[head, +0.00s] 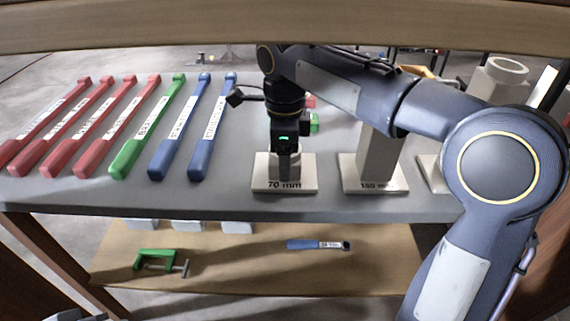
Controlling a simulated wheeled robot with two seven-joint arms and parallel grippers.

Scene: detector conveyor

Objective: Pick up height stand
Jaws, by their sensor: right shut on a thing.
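A height stand with a pale base marked "70 mm" (268,186) is on the grey table, below my right gripper (285,150). The gripper points straight down and is shut on the upper part of this stand. Its fingers and the stand's top are partly hidden by the wrist. The base looks level and appears to rest on the table top. A taller height stand marked "150 mm" or similar (379,160) stands just to the right, partly behind my right arm. My left gripper is not in view.
Several labelled bars, red (98,150), green (131,153) and blue (208,145), lie in a row on the table's left. Another pale stand (430,170) is mostly hidden behind my arm. The lower shelf (230,276) holds a green clamp (152,262) and a blue bar (305,244). A wooden beam crosses the top.

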